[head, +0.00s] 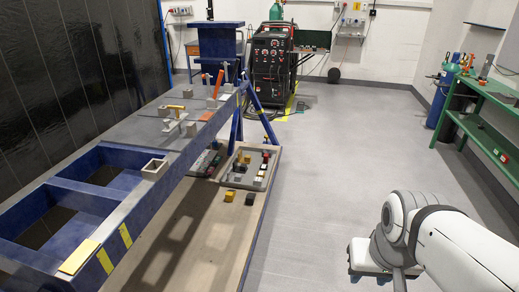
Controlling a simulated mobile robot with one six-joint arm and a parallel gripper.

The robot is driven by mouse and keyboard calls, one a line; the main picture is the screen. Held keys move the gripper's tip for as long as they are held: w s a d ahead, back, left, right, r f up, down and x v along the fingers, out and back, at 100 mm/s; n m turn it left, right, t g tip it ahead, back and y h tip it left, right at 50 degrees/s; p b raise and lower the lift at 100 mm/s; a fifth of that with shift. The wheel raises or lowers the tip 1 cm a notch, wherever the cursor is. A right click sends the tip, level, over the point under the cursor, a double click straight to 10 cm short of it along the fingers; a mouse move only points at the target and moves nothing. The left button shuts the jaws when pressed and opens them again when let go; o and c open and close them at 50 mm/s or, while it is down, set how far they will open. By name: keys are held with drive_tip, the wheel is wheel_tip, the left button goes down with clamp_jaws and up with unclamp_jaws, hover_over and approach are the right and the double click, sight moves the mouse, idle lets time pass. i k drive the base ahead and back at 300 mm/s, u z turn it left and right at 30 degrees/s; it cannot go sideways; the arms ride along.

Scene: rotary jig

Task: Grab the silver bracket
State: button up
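A silver-grey, square, hollow piece (155,168) sits on the near right edge of the long blue jig table (150,200). It looks like a bracket. Other small silver-grey pieces (189,129) stand farther along the table, some beside yellow and orange clamps, so I cannot tell for sure which one is the silver bracket. My white arm enters at the lower right, over the floor and well apart from the table. No gripper fingers can be made out, and nothing held is visible.
A low board under the jig carries a tray (250,168) of small parts, with yellow and black blocks (230,196) beside it. A welding machine (271,58) stands at the back. A green bench (485,120) is at right. Grey floor between is clear.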

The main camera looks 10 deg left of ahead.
sight(238, 179)
drive_tip(key=u, duration=0.15)
drive_tip(key=i, duration=1.7)
drive_tip(key=z, duration=0.55)
drive_tip(key=i, duration=1.6)
drive_tip(key=u, duration=0.5)
drive_tip(key=i, duration=0.6)
drive_tip(key=u, duration=0.55)
drive_tip(key=k, duration=0.8)
drive_tip(key=u, duration=0.2)
